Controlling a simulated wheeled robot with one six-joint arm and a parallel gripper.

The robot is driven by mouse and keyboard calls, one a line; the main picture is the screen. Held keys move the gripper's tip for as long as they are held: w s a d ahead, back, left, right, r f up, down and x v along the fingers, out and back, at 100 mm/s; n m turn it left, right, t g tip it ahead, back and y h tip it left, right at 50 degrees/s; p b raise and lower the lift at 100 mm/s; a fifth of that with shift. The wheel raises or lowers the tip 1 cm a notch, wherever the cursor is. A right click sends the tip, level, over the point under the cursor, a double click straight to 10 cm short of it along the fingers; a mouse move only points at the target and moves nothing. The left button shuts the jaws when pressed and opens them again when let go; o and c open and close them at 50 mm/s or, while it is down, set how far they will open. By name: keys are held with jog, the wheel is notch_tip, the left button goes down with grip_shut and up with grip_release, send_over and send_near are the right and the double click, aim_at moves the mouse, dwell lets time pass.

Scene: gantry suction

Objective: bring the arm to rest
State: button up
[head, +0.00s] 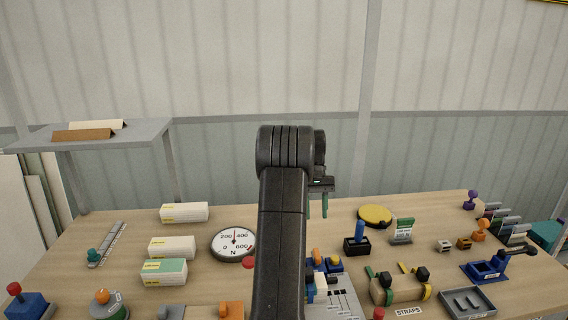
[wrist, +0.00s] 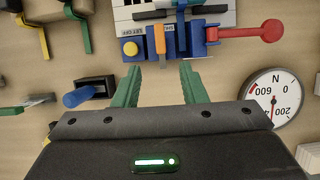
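My arm rises from the bottom middle of the head view, in front of the bench. My gripper (head: 324,205) shows just right of the arm, pointing down over the wooden bench (head: 215,279). In the wrist view my gripper (wrist: 160,78) has two green fingers set apart, with bare wood between them. It is open and holds nothing. The fingertips appear just short of a control panel (wrist: 140,24) with blue and orange levers. I cannot tell their height above the bench.
A round gauge (head: 233,243) lies left of my arm. A blue joystick (head: 358,240) and a yellow disc (head: 375,215) stand to the right. Cream boxes (head: 184,212) sit at left. A grey shelf (head: 95,133) stands at back left. The air above the bench looks clear.

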aim_at(317, 252)
jog(key=p+x, duration=0.1)
jog(key=x, duration=1.1)
jog(key=shift+s+f, duration=0.2)
jog(key=shift+f, duration=0.05)
jog(key=shift+w+r, duration=0.1)
jog(key=shift+r, duration=0.05)
jog(key=b+v, duration=0.1)
jog(key=v, duration=1.3)
jog(key=p+x, duration=0.1)
jog(key=x, duration=1.3)
jog(key=shift+p, duration=0.3)
jog(key=shift+n, duration=0.4)
jog(key=shift+a+n+h, duration=0.15)
jog(key=shift+n+h, duration=0.55)
jog(key=shift+n, duration=0.5)
jog(key=n, duration=0.2)
jog(key=n+t+h, duration=0.1)
jog(key=n, duration=0.1)
jog(key=shift+n+h, duration=0.3)
jog(key=shift+n, duration=0.1)
